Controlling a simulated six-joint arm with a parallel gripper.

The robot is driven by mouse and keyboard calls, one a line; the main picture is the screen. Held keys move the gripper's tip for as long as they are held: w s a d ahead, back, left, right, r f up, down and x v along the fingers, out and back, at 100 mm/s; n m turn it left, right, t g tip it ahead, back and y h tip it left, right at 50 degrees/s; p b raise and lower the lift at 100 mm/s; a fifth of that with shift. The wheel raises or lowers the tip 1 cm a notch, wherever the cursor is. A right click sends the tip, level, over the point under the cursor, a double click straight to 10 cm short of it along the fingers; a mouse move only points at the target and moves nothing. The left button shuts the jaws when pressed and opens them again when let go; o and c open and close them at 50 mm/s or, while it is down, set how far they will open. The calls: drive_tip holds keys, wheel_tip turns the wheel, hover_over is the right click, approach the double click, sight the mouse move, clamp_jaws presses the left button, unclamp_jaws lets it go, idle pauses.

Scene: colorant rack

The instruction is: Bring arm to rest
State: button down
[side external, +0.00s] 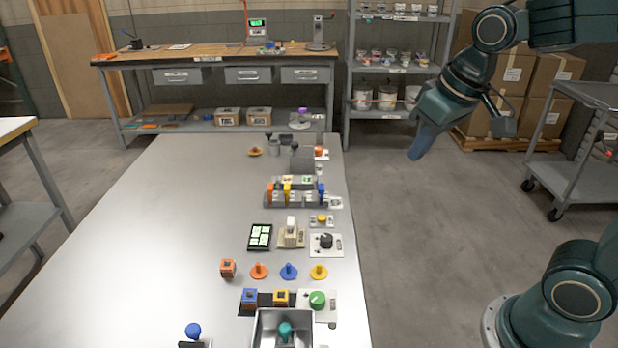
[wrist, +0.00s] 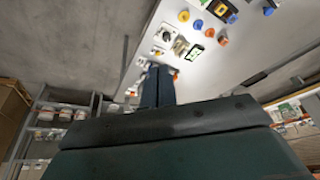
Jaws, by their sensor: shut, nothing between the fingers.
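My gripper (side external: 420,148) hangs in the air to the right of the long metal table (side external: 150,230) in the side view, above the concrete floor and clear of everything. Its fingers are together with nothing between them. In the wrist view the closed fingers (wrist: 158,86) point toward the table edge, and the table (wrist: 245,50) fills the upper right. My arm comes in from the right in the side view.
On the table's right side stand a colorant rack (side external: 296,198), a black tablet (side external: 260,237), orange, blue and yellow knobs, small cubes and a metal tray (side external: 257,330). A shelf (side external: 400,70), boxes (side external: 555,68) and a cart (side external: 590,170) stand behind.

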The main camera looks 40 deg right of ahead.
drive_tip(key=s+f+t, duration=0.1)
drive_tip(key=s, duration=0.9)
drive_tip(key=shift+a+f+n, duration=0.15)
drive_tip(key=shift+a+n, duration=0.2)
drive_tip(key=shift+n, duration=0.05)
